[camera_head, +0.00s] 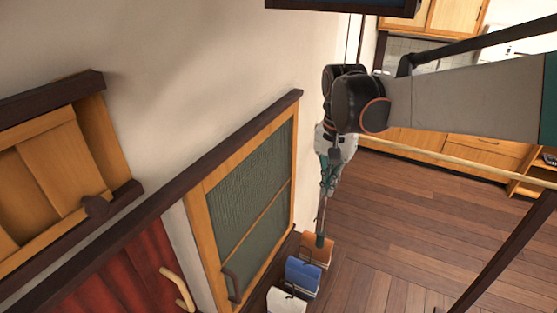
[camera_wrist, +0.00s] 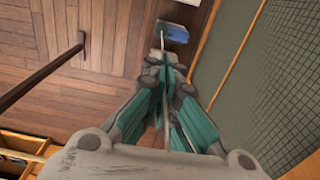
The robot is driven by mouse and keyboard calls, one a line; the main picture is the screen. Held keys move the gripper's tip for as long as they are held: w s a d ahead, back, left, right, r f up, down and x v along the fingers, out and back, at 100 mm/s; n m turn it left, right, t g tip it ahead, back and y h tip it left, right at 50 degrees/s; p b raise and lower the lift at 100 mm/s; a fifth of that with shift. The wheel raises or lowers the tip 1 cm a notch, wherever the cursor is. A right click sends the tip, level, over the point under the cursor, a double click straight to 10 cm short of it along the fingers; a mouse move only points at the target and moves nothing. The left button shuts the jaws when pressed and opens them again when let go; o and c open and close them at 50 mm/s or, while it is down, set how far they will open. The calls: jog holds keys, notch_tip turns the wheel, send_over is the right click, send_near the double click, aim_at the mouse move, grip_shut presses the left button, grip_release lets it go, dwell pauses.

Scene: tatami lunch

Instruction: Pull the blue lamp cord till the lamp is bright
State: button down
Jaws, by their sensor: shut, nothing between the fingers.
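The lamp (camera_head: 345,5) shows only as a dark-framed edge with a blue-grey panel at the top of the head view; its light cannot be judged. Two thin lines (camera_head: 348,40) run down from it behind my wrist; their colour is unclear. My gripper (camera_head: 326,190) points down, shut, beside the wall with the screened door. A thin line with a small dull green end piece (camera_head: 320,240) hangs just below the fingertips. In the wrist view a thin pale line (camera_wrist: 163,45) extends past my shut gripper (camera_wrist: 167,68). Whether it touches the fingers cannot be told.
Blue (camera_head: 303,275), orange (camera_head: 317,247) and white (camera_head: 286,300) items stand below my gripper along the wall. The screened door (camera_head: 250,190) and a red door (camera_head: 120,270) are at left. Wooden floor (camera_head: 390,220) is open at right, with a dark post (camera_head: 500,255).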

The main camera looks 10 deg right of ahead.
jog(key=shift+w, duration=0.1)
dwell(0.3)
jog(key=p, duration=0.1)
send_near(323, 231)
notch_tip(323, 231, down, 7)
jog(key=shift+w, duration=0.4)
jog(key=shift+d, duration=0.1)
notch_tip(323, 231, down, 4)
jog(key=b, duration=0.3)
jog(key=shift+b, duration=0.4)
jog(key=shift+s, duration=0.1)
notch_tip(323, 231, up, 14)
jog(key=p, duration=0.2)
dwell(0.4)
dwell(1.5)
